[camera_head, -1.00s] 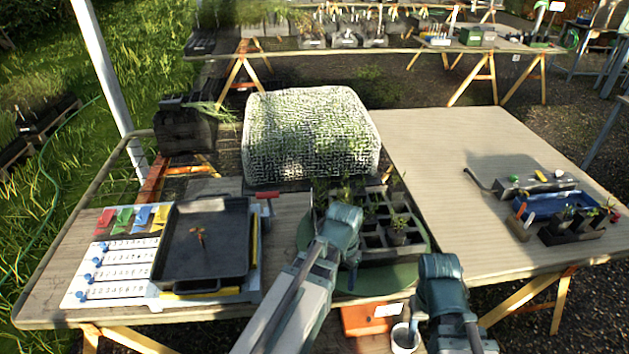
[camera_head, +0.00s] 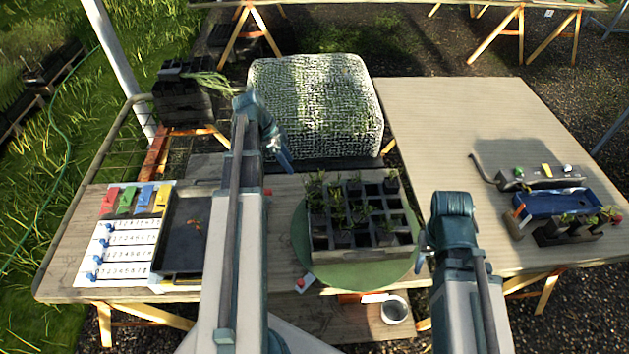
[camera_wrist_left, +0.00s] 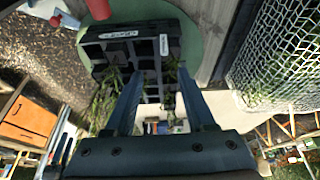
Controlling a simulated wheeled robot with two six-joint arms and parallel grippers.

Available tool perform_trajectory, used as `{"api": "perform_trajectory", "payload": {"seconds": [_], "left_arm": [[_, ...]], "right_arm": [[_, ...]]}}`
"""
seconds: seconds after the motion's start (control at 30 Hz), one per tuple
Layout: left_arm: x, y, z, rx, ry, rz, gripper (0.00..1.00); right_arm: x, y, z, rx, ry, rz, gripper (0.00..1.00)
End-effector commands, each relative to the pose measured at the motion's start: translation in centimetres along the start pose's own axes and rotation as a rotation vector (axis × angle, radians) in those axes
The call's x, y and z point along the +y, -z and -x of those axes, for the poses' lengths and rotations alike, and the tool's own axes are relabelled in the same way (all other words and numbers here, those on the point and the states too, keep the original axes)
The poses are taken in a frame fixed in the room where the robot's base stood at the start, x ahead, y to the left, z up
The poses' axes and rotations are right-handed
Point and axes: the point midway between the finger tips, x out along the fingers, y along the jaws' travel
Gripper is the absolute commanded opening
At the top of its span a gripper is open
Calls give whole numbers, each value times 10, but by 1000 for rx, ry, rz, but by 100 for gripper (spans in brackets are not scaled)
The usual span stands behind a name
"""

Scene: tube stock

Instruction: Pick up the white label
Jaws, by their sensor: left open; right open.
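Two white labels with dark marks show on the black cell tray in the left wrist view: a small upright one (camera_wrist_left: 163,44) and a wider one (camera_wrist_left: 120,34). I cannot tell which is the task's label. In the head view a white strip (camera_head: 375,298) lies by the orange box below the table edge. The black tray (camera_head: 365,253) holds seedlings on a round green mat (camera_head: 306,262). My left gripper (camera_head: 288,163) is open and empty, raised behind the tray's left side. My right gripper (camera_head: 422,258) is by the tray's right front; its fingers are barely visible.
A mesh-covered block (camera_head: 318,105) stands behind the tray. A dark shallow tray (camera_head: 178,262) and a numbered white board (camera_head: 122,268) with coloured clips are at left. The right tabletop (camera_head: 450,120) is mostly clear; a blue tray (camera_head: 553,203) is farther right.

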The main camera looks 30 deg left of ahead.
Motion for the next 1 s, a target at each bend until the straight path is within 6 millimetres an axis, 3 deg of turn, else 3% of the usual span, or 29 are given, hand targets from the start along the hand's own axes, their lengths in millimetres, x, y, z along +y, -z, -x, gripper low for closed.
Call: {"api": "perform_trajectory", "payload": {"seconds": [0.37,0.83,1.0], "left_arm": [[-3,-5,-5,10,3,-30,55],[-3,-6,-70,9,2,-29,55],[-4,-4,-84,9,3,-28,55]], "right_arm": [[-1,0,-7,0,0,0,50],[-6,3,-68,0,0,-1,50],[-8,4,-80,0,0,-1,50]]}}
